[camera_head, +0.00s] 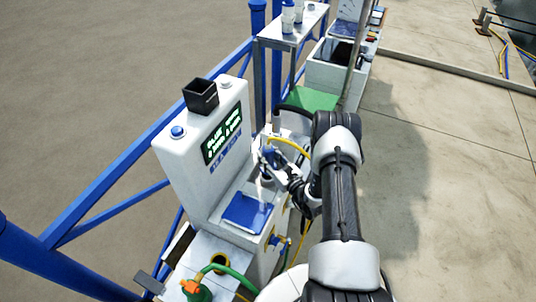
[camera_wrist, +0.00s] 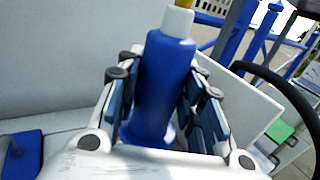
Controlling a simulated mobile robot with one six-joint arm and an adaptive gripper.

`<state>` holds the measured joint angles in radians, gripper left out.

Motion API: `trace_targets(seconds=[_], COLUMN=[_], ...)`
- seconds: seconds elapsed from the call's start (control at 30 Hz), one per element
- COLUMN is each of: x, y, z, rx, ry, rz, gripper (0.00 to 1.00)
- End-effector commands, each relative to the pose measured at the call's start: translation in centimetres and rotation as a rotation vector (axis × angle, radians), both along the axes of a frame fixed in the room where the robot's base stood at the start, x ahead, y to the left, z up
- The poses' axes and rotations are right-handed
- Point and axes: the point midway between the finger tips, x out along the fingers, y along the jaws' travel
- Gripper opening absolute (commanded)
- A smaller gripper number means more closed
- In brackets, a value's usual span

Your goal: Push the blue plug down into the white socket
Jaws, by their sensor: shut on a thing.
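The blue plug (camera_wrist: 164,82) stands between the fingers of my gripper (camera_wrist: 165,105) in the wrist view, with a white collar and a yellow cable at its top. My gripper is shut on it. In the head view the plug (camera_head: 269,155) shows small and nearly upright at my gripper (camera_head: 272,163), beside the white cabinet's front. The plug's lower end is hidden by the gripper body in the wrist view. I cannot make out the white socket clearly, nor whether the plug touches it.
A white cabinet (camera_head: 185,165) with a green-lit display (camera_head: 222,135) rises at the left of my gripper. A blue pad (camera_head: 246,212) lies on its ledge. A green hose (camera_head: 222,268) is below. Blue rails (camera_head: 115,200) run behind. Open floor (camera_head: 440,180) lies right.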

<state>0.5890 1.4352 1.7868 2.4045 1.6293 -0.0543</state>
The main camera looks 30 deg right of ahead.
Motion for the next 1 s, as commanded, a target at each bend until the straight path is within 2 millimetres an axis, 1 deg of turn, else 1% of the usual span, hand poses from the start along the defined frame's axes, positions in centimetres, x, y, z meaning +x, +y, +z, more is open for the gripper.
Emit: trace_targets(seconds=[0.03, 0.1, 0.3, 1.0], x=[0.0, 0.0, 0.0, 0.0], y=[0.0, 0.0, 0.0, 0.0], z=[-0.9, -1.6, -3.1, -3.2], rx=[0.000, 0.000, -0.001, -0.001], ry=[-0.001, -0.001, -0.002, -0.002], rz=[0.000, 0.001, 0.001, 0.001], gripper=[0.01, 0.01, 0.01, 0.01])
